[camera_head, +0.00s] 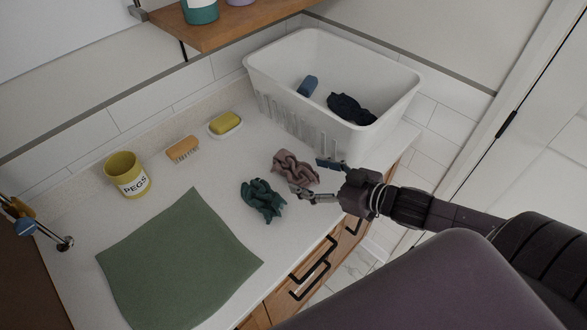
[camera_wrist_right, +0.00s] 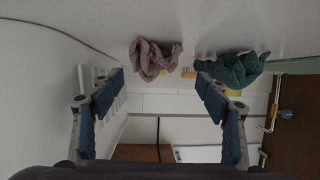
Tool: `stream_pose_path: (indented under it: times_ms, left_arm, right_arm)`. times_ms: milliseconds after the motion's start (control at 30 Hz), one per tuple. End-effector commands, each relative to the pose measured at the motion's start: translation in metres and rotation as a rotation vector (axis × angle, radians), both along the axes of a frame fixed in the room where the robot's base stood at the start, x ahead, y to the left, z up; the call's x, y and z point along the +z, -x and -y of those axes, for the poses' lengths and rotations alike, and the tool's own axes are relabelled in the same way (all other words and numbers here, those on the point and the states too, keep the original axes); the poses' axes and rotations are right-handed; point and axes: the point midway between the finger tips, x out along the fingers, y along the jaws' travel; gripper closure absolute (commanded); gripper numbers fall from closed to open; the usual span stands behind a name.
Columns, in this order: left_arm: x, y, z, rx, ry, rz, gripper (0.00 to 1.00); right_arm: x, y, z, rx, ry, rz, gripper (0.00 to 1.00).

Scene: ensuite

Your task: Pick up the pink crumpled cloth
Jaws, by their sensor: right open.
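The pink crumpled cloth (camera_head: 294,168) lies on the white counter in front of the white basket. It also shows at the top of the right wrist view (camera_wrist_right: 155,58), left of centre. My right gripper (camera_head: 316,180) is open and empty, with its fingers pointing at the cloth from the right. In the head view one fingertip is close to the cloth's edge; I cannot tell if it touches. In the right wrist view the cloth lies ahead, above the gap between the fingers (camera_wrist_right: 160,85). My left gripper is not in view.
A dark teal crumpled cloth (camera_head: 262,200) lies close to the pink one. The white basket (camera_head: 278,118) holds a blue block and dark cloth. A brush (camera_head: 183,149), a yellow soap on a dish (camera_head: 225,123), a yellow pegs pot (camera_head: 127,174) and a green mat (camera_head: 180,260) occupy the counter.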

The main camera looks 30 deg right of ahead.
Motion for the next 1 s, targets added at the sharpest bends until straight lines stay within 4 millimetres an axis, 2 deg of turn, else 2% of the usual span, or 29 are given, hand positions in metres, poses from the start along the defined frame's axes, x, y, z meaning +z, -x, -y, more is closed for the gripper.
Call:
stream_pose_path:
  times_ms: [333,533,800,1000]
  left_arm:
    - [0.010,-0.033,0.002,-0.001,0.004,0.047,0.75]
    - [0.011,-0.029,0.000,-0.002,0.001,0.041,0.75]
    - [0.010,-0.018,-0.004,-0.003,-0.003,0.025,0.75]
    - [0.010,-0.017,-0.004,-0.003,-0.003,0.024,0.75]
  right_arm:
    - [-0.015,-0.032,-0.007,-0.002,0.000,0.003,0.31]
    - [-0.021,-0.042,-0.012,0.000,0.000,0.001,0.31]
    - [-0.023,-0.043,-0.013,0.000,0.000,0.000,0.31]
    - [-0.023,-0.043,-0.013,0.000,0.000,0.000,0.52]
